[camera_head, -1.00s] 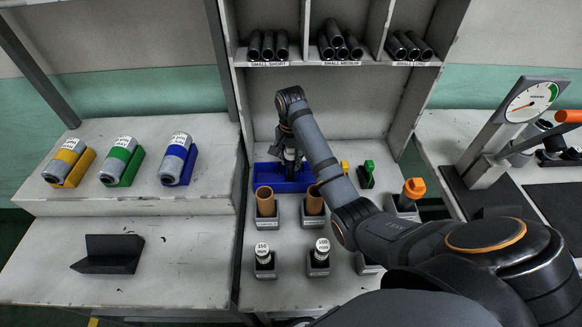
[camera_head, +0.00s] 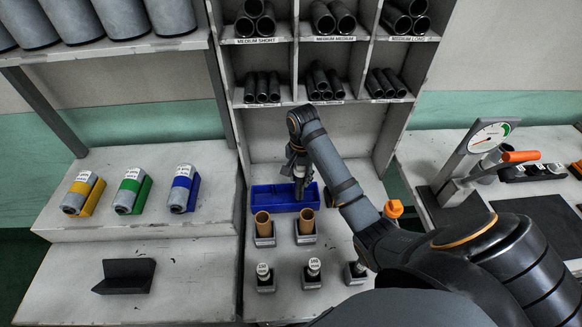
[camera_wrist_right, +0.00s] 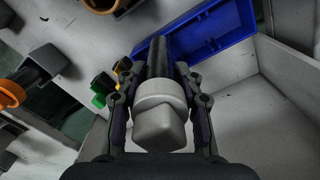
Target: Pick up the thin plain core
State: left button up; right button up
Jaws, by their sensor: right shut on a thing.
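My right gripper (camera_head: 299,182) is over the blue tray (camera_head: 262,203) in the head view. In the wrist view the right gripper (camera_wrist_right: 160,105) is shut on a dark rod with a light grey, blocky end (camera_wrist_right: 158,115). The rod points away from the wrist toward the blue tray (camera_wrist_right: 215,30). I cannot tell for sure whether this is the thin plain core. Two brown cores, one on the left (camera_head: 263,224) and one on the right (camera_head: 306,222), stand upright in grey holders in front of the tray. My left gripper is out of view.
Labelled shelf compartments hold dark tubes (camera_head: 268,88) behind the tray. White-capped dark pieces (camera_head: 264,272) stand in front of the brown cores. Yellow, green and blue holders with grey rolls (camera_head: 132,190) are at left. A gauge press (camera_head: 468,158) stands at right.

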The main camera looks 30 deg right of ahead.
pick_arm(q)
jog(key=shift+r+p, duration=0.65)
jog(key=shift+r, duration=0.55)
pick_arm(e)
jog(key=s+d+r, duration=0.2)
jog(key=s+r, duration=0.1)
jog(key=s, duration=0.4)
jog(key=shift+d, duration=0.2)
